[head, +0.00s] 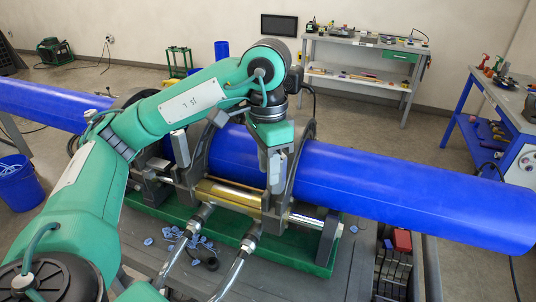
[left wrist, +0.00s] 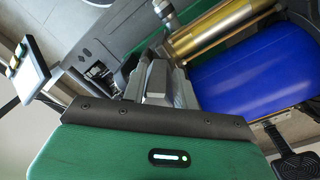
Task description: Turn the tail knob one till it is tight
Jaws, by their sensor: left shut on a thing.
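My left gripper (head: 274,180) reaches down from above at the right-hand clamp of the fusion machine, in front of the blue pipe. The blue pipe (head: 400,190) lies through the clamps and also shows in the left wrist view (left wrist: 250,75). My right gripper is not in view.
A gold cylinder (head: 228,197) runs low between the clamps. Blue shavings (head: 180,240) lie on the cart. Workbenches (head: 365,60) stand behind, and a blue bucket (head: 18,183) is at the left.

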